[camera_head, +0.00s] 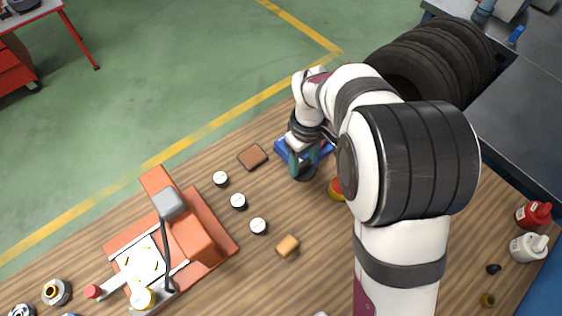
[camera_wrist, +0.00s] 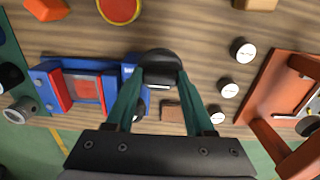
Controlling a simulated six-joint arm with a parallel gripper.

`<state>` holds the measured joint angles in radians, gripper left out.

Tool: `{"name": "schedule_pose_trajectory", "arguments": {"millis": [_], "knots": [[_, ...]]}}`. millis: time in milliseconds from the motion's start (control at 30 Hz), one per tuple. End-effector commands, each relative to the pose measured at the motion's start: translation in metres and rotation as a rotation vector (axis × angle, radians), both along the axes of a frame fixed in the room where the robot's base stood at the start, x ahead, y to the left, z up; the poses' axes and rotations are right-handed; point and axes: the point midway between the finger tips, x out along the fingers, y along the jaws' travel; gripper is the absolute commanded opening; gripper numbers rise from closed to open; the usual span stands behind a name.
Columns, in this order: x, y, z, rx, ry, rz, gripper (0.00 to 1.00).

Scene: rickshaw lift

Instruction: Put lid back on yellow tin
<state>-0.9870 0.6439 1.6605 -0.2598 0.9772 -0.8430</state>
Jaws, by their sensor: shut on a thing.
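The yellow tin (camera_head: 336,189) shows in the head view just right of my gripper, partly hidden by my arm. In the wrist view the tin (camera_wrist: 119,10) is cut by the top edge, a red disc with a yellow rim. My gripper (camera_head: 303,168) is shut on a dark round piece, which looks like the lid (camera_wrist: 160,64). The lid sits between the fingertips of my gripper (camera_wrist: 160,80) in the wrist view, a short way from the tin. I cannot tell whether the lid touches the table.
A blue tool with red blocks (camera_wrist: 47,80) lies close beside my gripper. A brown block (camera_head: 252,157), several white-topped cylinders (camera_head: 238,201) and a tan block (camera_head: 288,246) stand to the left and front. An orange machine (camera_head: 205,232) is farther left. Bottles (camera_head: 533,214) stand at right.

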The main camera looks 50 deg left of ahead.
Motion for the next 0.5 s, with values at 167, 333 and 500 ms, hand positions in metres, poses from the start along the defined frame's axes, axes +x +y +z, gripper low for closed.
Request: {"name": "schedule_pose_trajectory", "arguments": {"millis": [167,333,500], "knots": [[0.019,-0.027,0.02,0.002,-0.001,-0.002,0.01],[0.042,-0.053,0.026,0.0,0.0,-0.006,0.01],[0.066,-0.077,0.023,0.0,0.001,-0.002,0.01]]}}
